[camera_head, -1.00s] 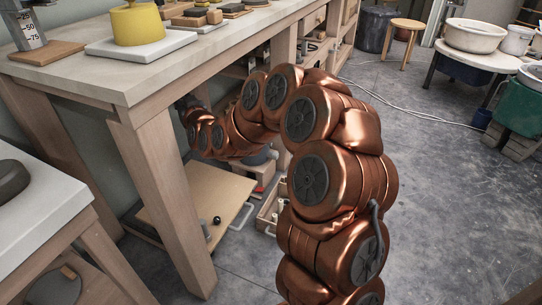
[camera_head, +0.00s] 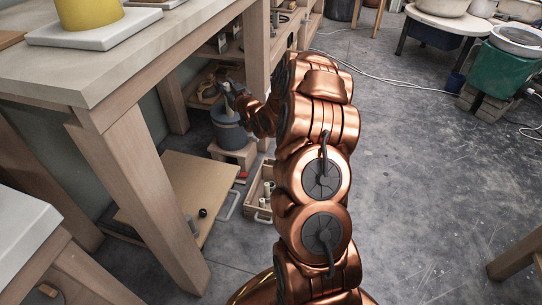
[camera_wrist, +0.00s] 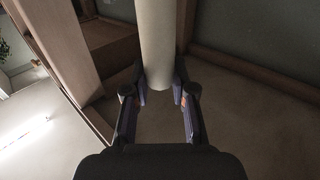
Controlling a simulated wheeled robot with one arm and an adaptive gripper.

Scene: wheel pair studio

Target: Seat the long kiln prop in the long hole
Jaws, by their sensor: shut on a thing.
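In the wrist view a long, pale, round kiln prop (camera_wrist: 156,42) runs from the top edge down to a rounded end between the two fingers. My gripper (camera_wrist: 162,101) is shut on it. I cannot make out the long hole in either view.
The grey bucket (camera_head: 229,131) stands on a low wooden stool (camera_head: 232,157). A wooden crate (camera_head: 254,213) with pale cylinders and a leaning board (camera_head: 196,182) are below. The workbench leg (camera_head: 150,205) stands left of my arm. Open floor lies to the right.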

